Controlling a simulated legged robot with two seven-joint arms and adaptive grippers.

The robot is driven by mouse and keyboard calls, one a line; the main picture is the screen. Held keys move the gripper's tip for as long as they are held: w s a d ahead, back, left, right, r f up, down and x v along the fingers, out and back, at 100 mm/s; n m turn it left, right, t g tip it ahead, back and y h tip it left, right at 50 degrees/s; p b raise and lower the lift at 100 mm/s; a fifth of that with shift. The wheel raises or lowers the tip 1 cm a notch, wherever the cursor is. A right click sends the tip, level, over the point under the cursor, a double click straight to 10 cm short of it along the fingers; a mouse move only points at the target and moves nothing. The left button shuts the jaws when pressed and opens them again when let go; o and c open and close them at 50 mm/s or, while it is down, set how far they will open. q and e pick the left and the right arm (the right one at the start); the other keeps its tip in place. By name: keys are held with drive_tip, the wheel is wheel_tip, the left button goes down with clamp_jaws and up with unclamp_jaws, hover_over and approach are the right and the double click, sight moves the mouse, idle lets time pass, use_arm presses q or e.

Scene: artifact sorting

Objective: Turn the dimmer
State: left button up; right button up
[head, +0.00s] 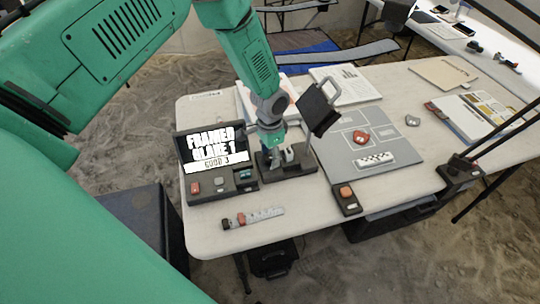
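My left arm comes in from the upper left, and its gripper (271,158) points down at a dark base (300,169) on the table. The base carries a small light-coloured upright part (289,154), just right of the fingers; it may be the dimmer, but I cannot tell for sure. The fingers are small and partly hidden, so I cannot tell whether they are open or touching anything. A black square lamp-like head (318,108) stands tilted above the base. My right gripper is not in view.
A screen console (216,150) with buttons stands left of the base. A grey mat (345,150) holding a red piece (361,137) and a scale strip (374,158) lies right.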

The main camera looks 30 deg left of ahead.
sight(270, 157)
use_arm(q)
drive_tip(key=shift+s, duration=0.1)
drive_tip(key=shift+r, duration=0.1)
wheel_tip(270, 157, up, 12)
idle(0.5)
drive_tip(key=shift+f, duration=0.2)
wheel_tip(270, 157, down, 11)
drive_tip(key=m+p, duration=0.3)
drive_tip(key=m, duration=0.2)
drive_tip(key=shift+s, duration=0.1)
drive_tip(key=shift+a+f+p, duration=0.2)
drive_tip(key=shift+f+p, duration=0.1)
drive_tip(key=shift+f, duration=0.2)
